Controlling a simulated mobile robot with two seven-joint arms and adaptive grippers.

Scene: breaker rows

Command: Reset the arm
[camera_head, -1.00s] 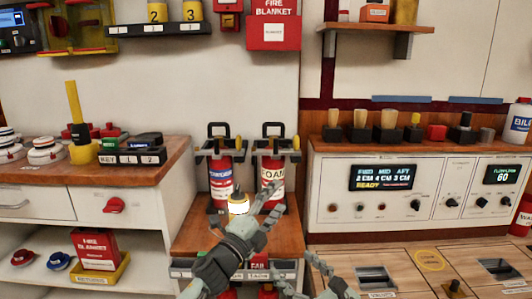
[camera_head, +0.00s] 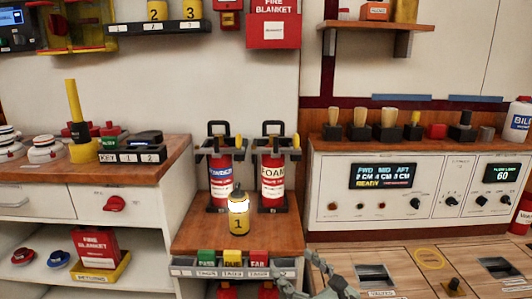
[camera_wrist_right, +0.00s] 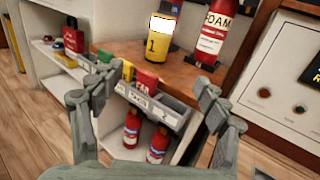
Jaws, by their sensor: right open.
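My right gripper (camera_head: 294,266) shows in part at the bottom edge of the head view, in front of the small wooden counter (camera_head: 288,236). In the right wrist view the gripper (camera_wrist_right: 152,88) is open, with nothing between its spread fingers. My left gripper is out of view. A yellow lantern marked 1 (camera_head: 239,226) stands upright on the counter, its top lit. It also shows in the right wrist view (camera_wrist_right: 158,45), beyond the fingers and apart from them.
Powder (camera_head: 220,180) and foam (camera_head: 272,182) extinguishers stand behind the lantern in black racks. A tag bin (camera_head: 234,271) with green, yellow and red tags runs along the counter's front. The console (camera_head: 432,190) is to the right, the white cabinet (camera_head: 50,202) to the left.

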